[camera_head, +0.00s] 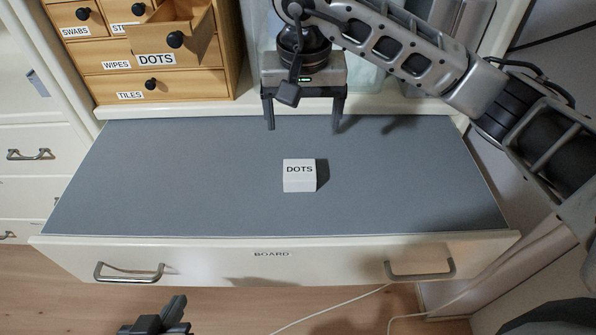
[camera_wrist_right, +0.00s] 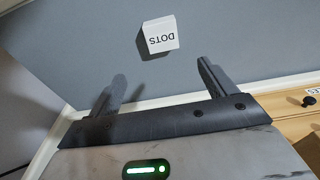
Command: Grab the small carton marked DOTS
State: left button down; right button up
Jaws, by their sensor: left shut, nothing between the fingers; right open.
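The small white carton marked DOTS (camera_head: 299,176) stands on the grey surface of the pulled-out board (camera_head: 180,180). It also shows in the right wrist view (camera_wrist_right: 160,37), just beyond the fingertips and between their lines. My right gripper (camera_head: 303,128) is open and empty, above the back part of the board, behind the carton and not touching it. It shows in the right wrist view (camera_wrist_right: 160,75) with its fingers wide apart. My left gripper (camera_head: 180,302) is at the bottom of the head view, low in front of the board, shut and empty; only part of it shows.
A wooden drawer cabinet (camera_head: 222,85) stands at the back left, with its drawer labelled DOTS (camera_head: 185,45) pulled out. The board front has two metal handles (camera_head: 130,272). My right arm crosses the upper right. The board around the carton is clear.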

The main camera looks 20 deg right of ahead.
send_over(300, 169)
notch_tip(300, 169, down, 9)
jog(key=shift+s+d+r, duration=0.1)
jog(key=shift+s+r, duration=0.05)
jog(key=shift+f+p, duration=0.45)
jog(key=shift+f, duration=2.25)
jog(key=c, duration=1.1)
jog(key=shift+c, duration=0.2)
jog(key=shift+r, duration=0.15)
